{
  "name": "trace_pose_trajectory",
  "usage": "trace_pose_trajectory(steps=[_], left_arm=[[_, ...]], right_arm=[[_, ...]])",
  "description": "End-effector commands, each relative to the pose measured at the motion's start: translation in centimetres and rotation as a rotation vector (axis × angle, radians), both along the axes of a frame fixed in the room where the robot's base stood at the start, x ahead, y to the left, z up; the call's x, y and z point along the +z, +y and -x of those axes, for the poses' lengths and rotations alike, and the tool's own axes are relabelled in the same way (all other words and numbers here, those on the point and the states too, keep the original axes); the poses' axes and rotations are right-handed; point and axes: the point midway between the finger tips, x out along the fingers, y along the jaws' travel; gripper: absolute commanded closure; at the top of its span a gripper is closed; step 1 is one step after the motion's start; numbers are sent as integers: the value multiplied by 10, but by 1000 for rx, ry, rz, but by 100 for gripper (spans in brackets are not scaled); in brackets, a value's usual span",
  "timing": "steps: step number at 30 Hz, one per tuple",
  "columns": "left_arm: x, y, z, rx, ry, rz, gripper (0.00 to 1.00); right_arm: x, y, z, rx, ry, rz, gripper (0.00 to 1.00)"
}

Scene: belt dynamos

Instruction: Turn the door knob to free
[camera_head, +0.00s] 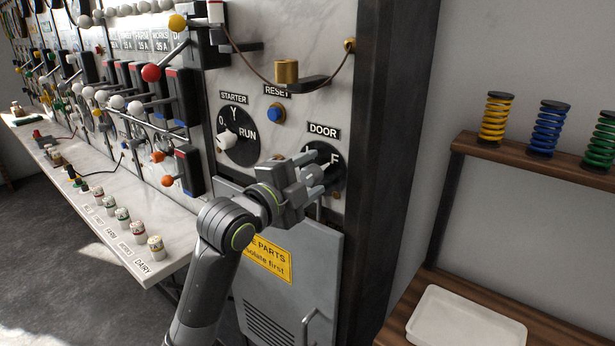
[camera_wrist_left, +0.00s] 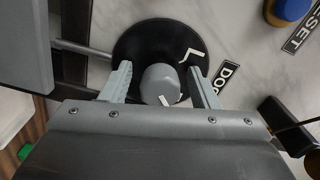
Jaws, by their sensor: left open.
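The door knob (camera_wrist_left: 160,82) is a grey rounded knob in the middle of a round black dial (camera_wrist_left: 140,45). A white letter shows on the dial, and a second white mark by the knob is partly hidden. In the head view the dial (camera_head: 337,173) sits under the DOOR label (camera_head: 323,131), with an F on its right part. My left gripper (camera_head: 317,172) is open at the dial. In the wrist view its fingers (camera_wrist_left: 161,75) stand on either side of the knob, with gaps. My right gripper is out of view.
The STARTER dial (camera_head: 237,138) and blue RESET button (camera_head: 276,113) are close by on the panel. A grey cabinet door (camera_head: 310,265) with a yellow sign is below. To the right, a wooden shelf holds coloured springs (camera_head: 548,127), with a white tray (camera_head: 465,325) lower down.

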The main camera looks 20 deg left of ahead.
Motion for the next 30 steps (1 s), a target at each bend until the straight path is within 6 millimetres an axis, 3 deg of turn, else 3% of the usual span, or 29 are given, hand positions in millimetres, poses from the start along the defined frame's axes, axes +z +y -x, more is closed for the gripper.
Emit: trace_pose_trajectory(steps=[8, 19, 30], left_arm=[[-1, 7, 19, 1, -3, -2, 45], [-1, 31, 82, 2, -2, -7, 45], [5, 39, 105, 0, 6, 1, 45]], right_arm=[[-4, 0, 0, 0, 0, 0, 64], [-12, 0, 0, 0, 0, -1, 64], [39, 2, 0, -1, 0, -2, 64]])
